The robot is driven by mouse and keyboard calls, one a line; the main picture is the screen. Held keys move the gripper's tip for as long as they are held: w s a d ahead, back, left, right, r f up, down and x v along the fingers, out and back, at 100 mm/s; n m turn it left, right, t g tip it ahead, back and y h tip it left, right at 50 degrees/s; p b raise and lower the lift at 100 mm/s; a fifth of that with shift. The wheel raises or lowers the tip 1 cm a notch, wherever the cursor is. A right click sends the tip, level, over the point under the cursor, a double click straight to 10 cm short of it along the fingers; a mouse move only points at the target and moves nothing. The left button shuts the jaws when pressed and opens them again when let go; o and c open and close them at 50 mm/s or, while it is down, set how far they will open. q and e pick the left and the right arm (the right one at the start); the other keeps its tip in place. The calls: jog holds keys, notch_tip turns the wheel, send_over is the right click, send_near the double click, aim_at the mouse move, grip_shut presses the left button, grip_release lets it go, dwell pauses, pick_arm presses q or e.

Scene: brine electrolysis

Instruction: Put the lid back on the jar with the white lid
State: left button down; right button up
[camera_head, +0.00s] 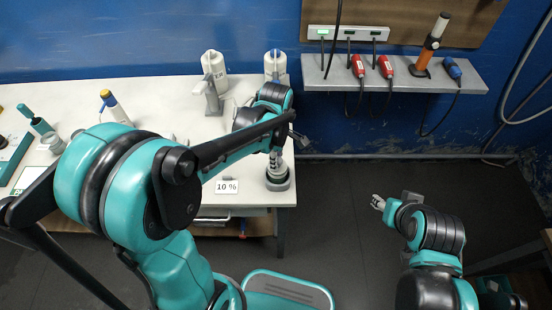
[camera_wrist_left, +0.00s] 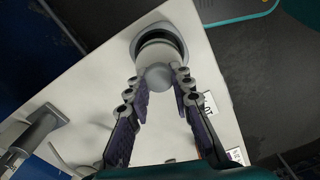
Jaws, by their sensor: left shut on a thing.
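My left gripper (camera_head: 277,158) is over the right edge of the white table. In the left wrist view its fingers (camera_wrist_left: 160,82) are shut on a pale rounded piece (camera_wrist_left: 158,76), which looks like the knob of the white lid. Directly beyond it is a round jar-like vessel (camera_wrist_left: 160,40) with a dark band and grey rim. In the head view the vessel's dark grey base (camera_head: 278,183) stands near the table's right edge. Whether the lid touches the vessel I cannot tell. My right gripper (camera_head: 378,202) is over the dark floor, away from the table; its finger opening is unclear.
A "10 %" card (camera_head: 227,187) stands left of the vessel. White bottles (camera_head: 215,68) and (camera_head: 275,64) stand at the back, with a grey stand (camera_head: 208,98) nearby. A yellow-capped bottle (camera_head: 113,105) is further left. A shelf (camera_head: 395,75) with plugs hangs on the blue wall.

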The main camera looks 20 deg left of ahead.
dwell(0.4)
pick_arm(q)
jog(key=c, duration=0.8)
grip_release()
jog(key=shift+o, duration=0.2)
jog(key=shift+r, duration=0.1)
jog(key=shift+r+p, duration=2.55)
jog(key=shift+r, duration=0.85)
grip_shut()
